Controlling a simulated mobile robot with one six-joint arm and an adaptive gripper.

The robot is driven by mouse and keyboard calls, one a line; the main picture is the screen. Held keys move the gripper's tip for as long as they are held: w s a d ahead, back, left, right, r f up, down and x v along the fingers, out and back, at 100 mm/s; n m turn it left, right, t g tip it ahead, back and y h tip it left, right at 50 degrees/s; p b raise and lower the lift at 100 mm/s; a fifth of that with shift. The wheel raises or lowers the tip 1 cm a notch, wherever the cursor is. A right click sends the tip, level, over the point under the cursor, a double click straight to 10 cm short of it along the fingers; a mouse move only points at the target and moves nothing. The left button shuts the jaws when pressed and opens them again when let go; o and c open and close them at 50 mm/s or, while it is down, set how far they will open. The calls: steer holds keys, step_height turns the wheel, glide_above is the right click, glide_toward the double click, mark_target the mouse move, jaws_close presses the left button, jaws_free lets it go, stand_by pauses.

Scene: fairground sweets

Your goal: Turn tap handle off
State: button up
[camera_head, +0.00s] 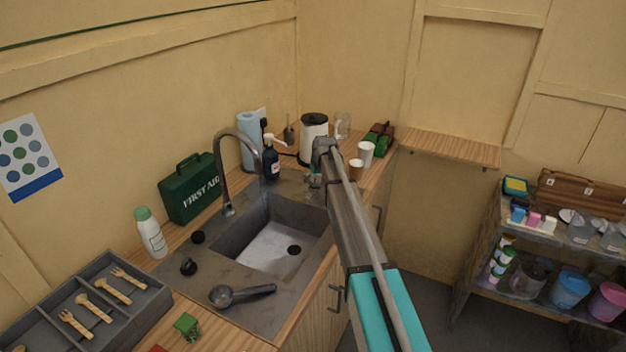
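A grey gooseneck tap (221,172) stands at the back of the sink (227,244), its spout end hanging over the basin's left part. I cannot make out its handle for certain. A small dark knob-like piece (198,237) sits on the sink surround left of the tap, and a second dark piece (188,267) lies nearer the front. My arm reaches from the lower right over the sink's right edge. My gripper (314,182) is beyond the basin's right back corner, apart from the tap. It is small and partly hidden by my arm, so its fingers cannot be read.
A dark bottle (270,163), blue roll (249,145), kettle (313,132) and cups (366,153) crowd the counter's back. A first aid case (190,190) and white bottle (151,233) stand left. A scoop (238,295) lies in front. The basin is empty.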

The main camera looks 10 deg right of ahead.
steer(key=c, duration=0.8)
steer(key=shift+m+h, duration=0.7)
steer(key=shift+m, duration=1)
steer(key=o, duration=1)
